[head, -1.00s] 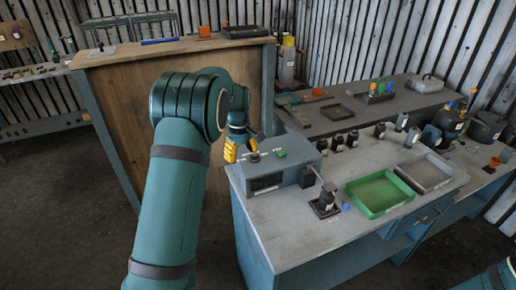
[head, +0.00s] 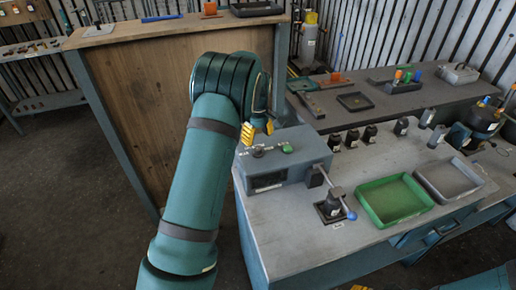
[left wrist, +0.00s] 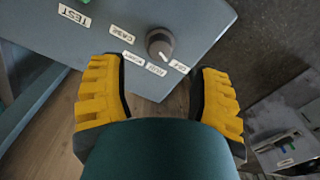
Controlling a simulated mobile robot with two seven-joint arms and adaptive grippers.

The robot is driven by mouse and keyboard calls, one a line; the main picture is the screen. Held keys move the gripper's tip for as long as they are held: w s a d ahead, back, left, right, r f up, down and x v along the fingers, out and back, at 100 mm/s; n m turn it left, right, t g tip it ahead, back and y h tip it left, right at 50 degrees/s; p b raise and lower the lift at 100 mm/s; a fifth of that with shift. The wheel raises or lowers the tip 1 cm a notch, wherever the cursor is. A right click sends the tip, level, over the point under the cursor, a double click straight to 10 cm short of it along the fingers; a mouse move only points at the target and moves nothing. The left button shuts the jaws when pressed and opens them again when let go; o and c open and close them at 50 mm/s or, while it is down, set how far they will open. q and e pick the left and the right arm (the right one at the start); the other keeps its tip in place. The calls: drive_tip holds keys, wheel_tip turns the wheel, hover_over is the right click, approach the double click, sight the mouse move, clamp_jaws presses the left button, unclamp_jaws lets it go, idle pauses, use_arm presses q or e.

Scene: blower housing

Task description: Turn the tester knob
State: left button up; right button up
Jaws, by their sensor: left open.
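The tester (head: 290,174) is a grey box on the left end of the workbench, with a green button on top. Its dark round knob (head: 257,152) sits near the left of the top; in the left wrist view the knob (left wrist: 160,42) has a white mark and labels around it. My left gripper (head: 258,130) is open and empty above the tester's left rear. In the left wrist view my yellow fingers (left wrist: 159,97) are apart, with the knob beyond the gap between them, not touched. Only a yellow sliver at the bottom edge may be my right gripper (head: 357,287).
A lever fixture (head: 332,208) with a blue-tipped handle stands right of the tester. A green tray (head: 362,205) and a grey tray (head: 483,192) lie farther right. Several small black parts stand behind them. A tall wooden panel (head: 150,110) is left of the bench.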

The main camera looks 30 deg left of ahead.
sight(258, 148)
use_arm(q)
wheel_tip(258, 148, down, 6)
drive_tip(key=shift+r, duration=0.1)
idle(0.4)
clamp_jaws()
